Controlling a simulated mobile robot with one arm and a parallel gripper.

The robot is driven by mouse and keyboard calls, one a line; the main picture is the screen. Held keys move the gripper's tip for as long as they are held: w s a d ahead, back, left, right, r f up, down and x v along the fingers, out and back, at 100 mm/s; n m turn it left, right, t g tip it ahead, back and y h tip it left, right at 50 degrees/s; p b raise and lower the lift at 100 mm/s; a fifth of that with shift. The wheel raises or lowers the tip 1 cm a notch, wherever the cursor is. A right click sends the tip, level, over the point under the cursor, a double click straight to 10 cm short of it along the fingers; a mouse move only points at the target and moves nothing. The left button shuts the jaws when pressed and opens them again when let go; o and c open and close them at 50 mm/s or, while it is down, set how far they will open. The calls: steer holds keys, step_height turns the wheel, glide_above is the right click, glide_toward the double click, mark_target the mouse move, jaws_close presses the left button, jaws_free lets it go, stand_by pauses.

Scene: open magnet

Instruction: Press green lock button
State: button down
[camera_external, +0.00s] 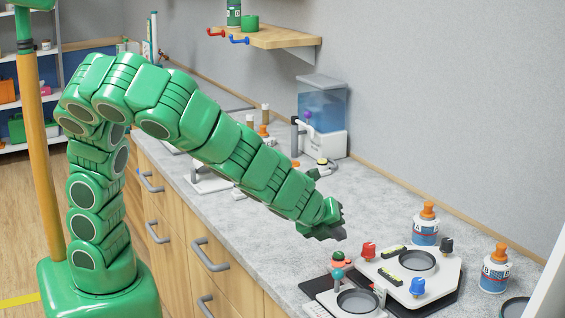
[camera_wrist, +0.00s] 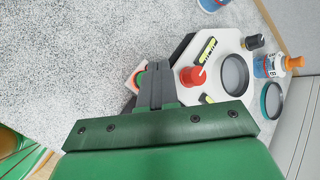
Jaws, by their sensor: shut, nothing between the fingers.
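My gripper (camera_external: 330,231) is shut and empty, held above the counter just behind and left of the white device (camera_external: 445,276). In the wrist view, its closed fingers (camera_wrist: 157,68) point to the device's edge. A small green button (camera_external: 342,254) with red around it sits at the device's left edge. In the wrist view, the green button (camera_wrist: 140,78) shows only in part, beside the left side of the fingers, with an orange-red border. The fingers hide the rest. I cannot tell whether they touch it; in the external view the gripper looks apart from it.
A red knob (camera_external: 369,250), a blue knob (camera_external: 417,287) and a black knob (camera_external: 446,245) stand on the device. A teal-topped lever (camera_external: 338,275) stands in front. Bottles (camera_external: 425,226) (camera_external: 494,270) stand at right.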

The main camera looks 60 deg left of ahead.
mark_target(335, 254)
steer(key=shift+r, duration=1.9)
steer(key=c, duration=1.8)
jaws_free()
steer(key=shift+c, duration=0.2)
